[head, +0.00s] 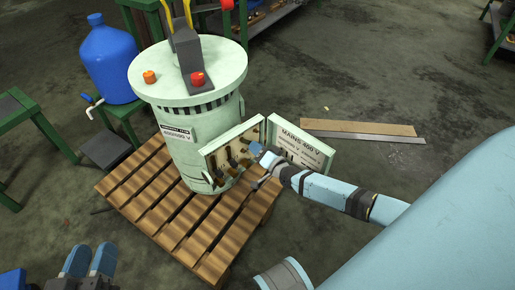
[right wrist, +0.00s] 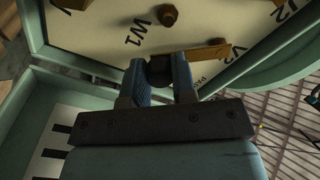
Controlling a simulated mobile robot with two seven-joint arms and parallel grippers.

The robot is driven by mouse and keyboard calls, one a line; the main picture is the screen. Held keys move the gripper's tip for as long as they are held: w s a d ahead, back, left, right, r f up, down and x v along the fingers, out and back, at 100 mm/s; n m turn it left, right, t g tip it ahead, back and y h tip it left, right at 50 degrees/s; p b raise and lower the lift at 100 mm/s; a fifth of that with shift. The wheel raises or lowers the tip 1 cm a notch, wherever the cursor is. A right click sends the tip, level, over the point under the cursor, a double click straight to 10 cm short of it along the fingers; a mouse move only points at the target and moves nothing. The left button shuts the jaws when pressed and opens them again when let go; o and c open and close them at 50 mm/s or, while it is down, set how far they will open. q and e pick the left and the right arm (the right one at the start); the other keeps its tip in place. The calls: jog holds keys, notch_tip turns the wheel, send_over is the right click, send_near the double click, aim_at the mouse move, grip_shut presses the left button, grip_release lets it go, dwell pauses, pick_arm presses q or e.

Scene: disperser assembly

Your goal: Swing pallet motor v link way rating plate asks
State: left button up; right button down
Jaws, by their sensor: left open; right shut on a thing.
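A pale green motor (head: 208,118) stands upright on a wooden pallet (head: 140,188). Its rating plate (head: 177,134) carries small print, hard to read. The terminal box (head: 212,152) on its front is open, with brass parts inside; its lid (head: 302,148) hangs open at the right and reads "MAINS 400 V". In the right wrist view the terminal board (right wrist: 110,30) shows marks W1, V2 and U2. My right gripper (right wrist: 160,66) is shut on a brass link (right wrist: 207,53) close in front of the board. My left gripper (head: 88,262) is open and empty at the lower left.
A blue water bottle (head: 108,58) sits on a green stand behind left. A flat board (head: 358,128) lies on the floor at the right. Another green frame (head: 30,115) stands at the far left. The open lid stands close beside my right arm.

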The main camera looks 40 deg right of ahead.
aim_at(242, 150)
jog(key=a+m, duration=0.1)
jog(key=m, duration=0.1)
jog(key=f+m+b, duration=0.1)
jog(key=shift+s+a+f+m, duration=0.1)
jog(key=shift+s+a+m, duration=0.05)
jog(key=shift+a+m, duration=0.25)
jog(key=a+m, duration=0.1)
jog(key=m, duration=0.1)
jog(key=shift+s+a+f+m+b, duration=0.1)
jog(key=shift+a+f+m+b, duration=0.05)
jog(key=shift+m+b, duration=0.25)
jog(key=shift+a+m, duration=0.3)
jog(key=shift+m, duration=0.4)
pick_arm(q)
jog(key=shift+w+a+f+m, duration=0.1)
jog(key=shift+w+f+m, duration=0.1)
jog(key=shift+f, duration=0.15)
jog(key=shift+w+a+f+m, duration=0.1)
jog(key=shift+f+m, duration=0.1)
jog(key=shift+f, duration=0.1)
jog(key=shift+w, duration=0.1)
pick_arm(e)
jog(key=shift+a, duration=0.1)
pick_arm(q)
jog(key=shift+f, duration=0.1)
pick_arm(e)
jog(key=c, duration=0.9)
grip_release()
jog(key=shift+s, duration=0.1)
